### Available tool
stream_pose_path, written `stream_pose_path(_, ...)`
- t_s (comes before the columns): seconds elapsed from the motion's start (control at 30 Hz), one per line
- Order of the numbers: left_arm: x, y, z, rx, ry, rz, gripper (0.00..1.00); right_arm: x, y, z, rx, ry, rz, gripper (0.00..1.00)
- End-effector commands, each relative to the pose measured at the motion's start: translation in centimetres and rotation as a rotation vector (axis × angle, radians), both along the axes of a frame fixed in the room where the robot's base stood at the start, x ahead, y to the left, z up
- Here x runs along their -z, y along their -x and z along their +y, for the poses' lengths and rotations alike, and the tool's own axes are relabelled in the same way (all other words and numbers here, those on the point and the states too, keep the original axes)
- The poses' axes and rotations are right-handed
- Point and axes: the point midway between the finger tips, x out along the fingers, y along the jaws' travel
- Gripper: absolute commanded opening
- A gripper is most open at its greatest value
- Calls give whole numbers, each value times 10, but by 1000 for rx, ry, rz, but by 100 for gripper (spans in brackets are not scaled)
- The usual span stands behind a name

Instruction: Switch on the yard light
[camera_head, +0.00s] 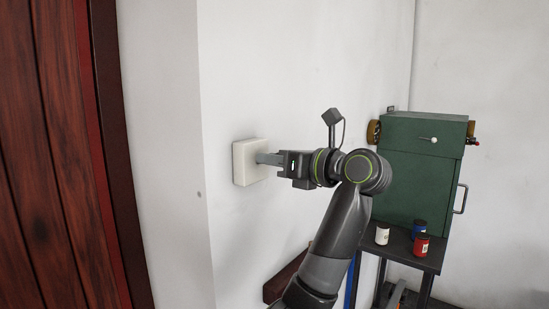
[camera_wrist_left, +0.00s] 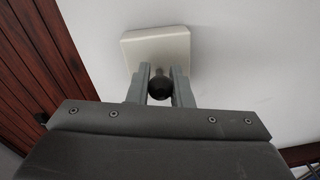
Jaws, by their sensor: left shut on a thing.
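A cream square switch box (camera_head: 243,165) is fixed to the white wall, and it also shows in the left wrist view (camera_wrist_left: 158,45). My left gripper (camera_head: 264,158) reaches it from the right, with its fingertips close to the front of the box. In the left wrist view its two fingers are on either side of a round black knob (camera_wrist_left: 158,87) that sticks out from the box on a short stem. The gripper is shut on this knob. The fingers hide the knob in the head view. No lamp shows in either view. My right gripper is not in view.
A dark red wooden door (camera_head: 50,150) stands at the left. A green metal cabinet (camera_head: 415,175) stands at the right on a dark stand. A white can (camera_head: 382,234), a blue can (camera_head: 420,227) and a red can (camera_head: 421,245) sit before it. The wall around the box is bare.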

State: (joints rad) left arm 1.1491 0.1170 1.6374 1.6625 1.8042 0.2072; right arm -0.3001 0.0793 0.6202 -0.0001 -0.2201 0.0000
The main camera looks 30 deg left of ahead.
Motion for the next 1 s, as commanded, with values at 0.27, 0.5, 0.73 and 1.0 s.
stream_pose_path(0.27,-7,0,2,0,130,10,0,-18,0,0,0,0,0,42)
stream_pose_path(0.5,-6,0,2,1,135,9,0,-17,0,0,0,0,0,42)
stream_pose_path(0.73,-6,0,2,0,135,9,38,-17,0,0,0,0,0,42)
stream_pose_path(1.0,-6,0,1,0,135,10,38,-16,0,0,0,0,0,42)
